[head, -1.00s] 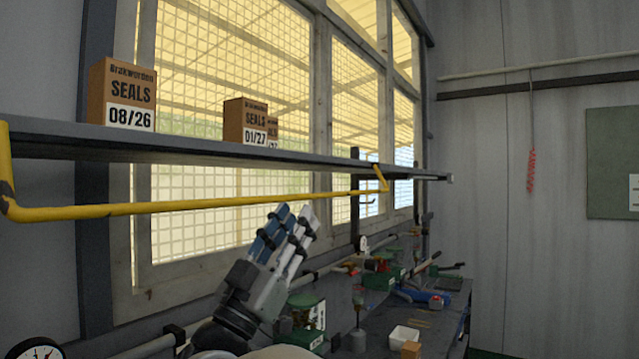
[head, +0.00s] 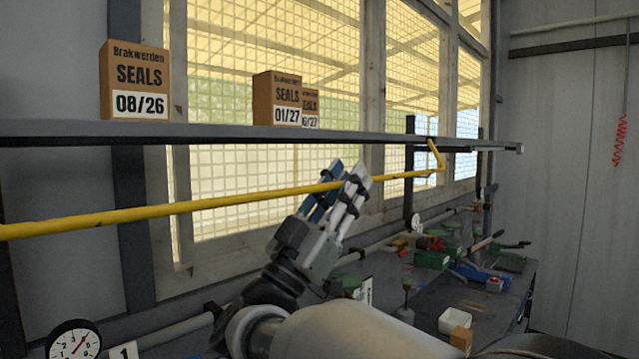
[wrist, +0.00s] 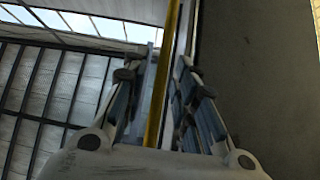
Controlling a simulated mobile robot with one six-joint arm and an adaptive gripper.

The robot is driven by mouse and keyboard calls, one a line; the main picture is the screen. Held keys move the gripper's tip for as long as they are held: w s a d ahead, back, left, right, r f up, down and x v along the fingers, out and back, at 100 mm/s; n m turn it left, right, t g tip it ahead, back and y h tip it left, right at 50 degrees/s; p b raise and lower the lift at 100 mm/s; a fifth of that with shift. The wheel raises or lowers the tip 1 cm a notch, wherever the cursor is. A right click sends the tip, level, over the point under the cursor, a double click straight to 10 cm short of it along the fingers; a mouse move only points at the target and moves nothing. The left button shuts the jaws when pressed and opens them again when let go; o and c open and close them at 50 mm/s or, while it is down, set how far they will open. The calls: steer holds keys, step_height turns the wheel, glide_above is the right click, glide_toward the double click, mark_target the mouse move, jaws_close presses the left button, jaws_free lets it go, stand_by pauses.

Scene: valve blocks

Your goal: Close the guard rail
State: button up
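The guard rail is a long yellow bar (head: 190,206) hanging just below the front of the dark shelf (head: 230,133), with its far end bent upward. My gripper (head: 350,172) points up at the bar, and its fingertips overlap the bar in the head view. In the wrist view, the yellow bar (wrist: 164,85) runs lengthwise between the two spread fingers of my gripper (wrist: 170,65). The fingers are open with gaps beside the bar. I cannot tell whether either finger touches it.
Cardboard seals boxes (head: 134,80) stand on the shelf, in front of a meshed window. A dial gauge (head: 74,344) is at the lower left.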

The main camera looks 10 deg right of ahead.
jaws_close()
steer(key=shift+w+n, duration=0.15)
steer(key=shift+n, duration=0.15)
stand_by(0.4)
